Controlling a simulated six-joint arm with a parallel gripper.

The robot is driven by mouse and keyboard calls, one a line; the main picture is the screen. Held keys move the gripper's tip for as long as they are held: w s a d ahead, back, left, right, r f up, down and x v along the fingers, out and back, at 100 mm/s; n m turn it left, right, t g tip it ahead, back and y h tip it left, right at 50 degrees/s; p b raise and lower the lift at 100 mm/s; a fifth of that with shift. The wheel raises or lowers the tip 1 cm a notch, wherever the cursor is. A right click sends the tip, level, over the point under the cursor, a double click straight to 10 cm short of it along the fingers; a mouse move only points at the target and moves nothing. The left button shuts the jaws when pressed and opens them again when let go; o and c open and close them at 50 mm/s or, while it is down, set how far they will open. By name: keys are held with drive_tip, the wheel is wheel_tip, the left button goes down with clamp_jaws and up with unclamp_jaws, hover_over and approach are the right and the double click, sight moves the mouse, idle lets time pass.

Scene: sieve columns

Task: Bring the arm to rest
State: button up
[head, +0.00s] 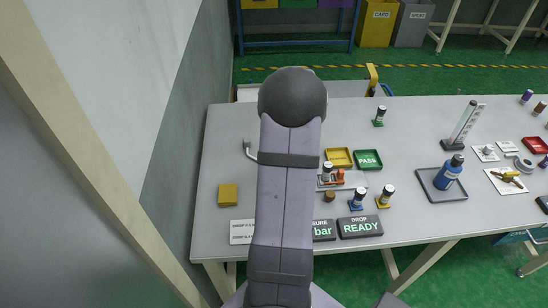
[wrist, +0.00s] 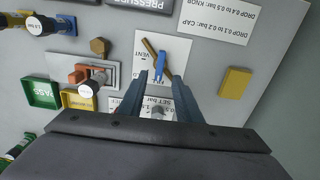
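In the head view my arm rises through the middle of the picture and hides my gripper. In the wrist view my gripper (wrist: 161,82) points down over the bench, its two dark fingers apart with a gap between them. No held thing shows in the gap. Beyond the fingertips is a blue and brass-coloured valve handle (wrist: 160,66) on a white card marked VENT. A grey knob (wrist: 158,110) on a second card shows between the fingers, lower in the picture. I cannot tell how high the fingers are above these parts.
On the grey bench (head: 225,145) are a yellow block (head: 228,194), a yellow tray (head: 339,157), a green PASS tray (head: 368,159), capped vials, an orange clamp fixture (wrist: 80,76) and a READY display (head: 360,227). A blue bottle (head: 448,174) stands in a grey tray at right.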

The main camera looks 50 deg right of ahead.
drive_tip(key=shift+w+d+m, duration=0.15)
drive_tip(key=shift+m, duration=0.15)
drive_tip(key=s+a+f+g+y, duration=0.1)
drive_tip(key=s+a, duration=0.2)
drive_tip(key=a, duration=0.4)
drive_tip(key=s+a+f+g+y, duration=0.15)
drive_tip(key=s+a, duration=0.25)
drive_tip(key=a, duration=0.4)
drive_tip(key=w+a+r+n+t+h, duration=0.1)
drive_tip(key=w+a+r+n, duration=0.3)
drive_tip(key=a, duration=0.6)
drive_tip(key=a+r+n+t+h, duration=0.25)
drive_tip(key=a+n, duration=0.25)
drive_tip(key=a, duration=0.6)
wheel_tip(320, 180, down, 41)
drive_tip(key=g+y+b, duration=0.1)
drive_tip(key=b, duration=4)
drive_tip(key=shift+w+d, duration=0.15)
drive_tip(key=shift+f+b, duration=1.5)
drive_tip(key=shift+b, duration=0.05)
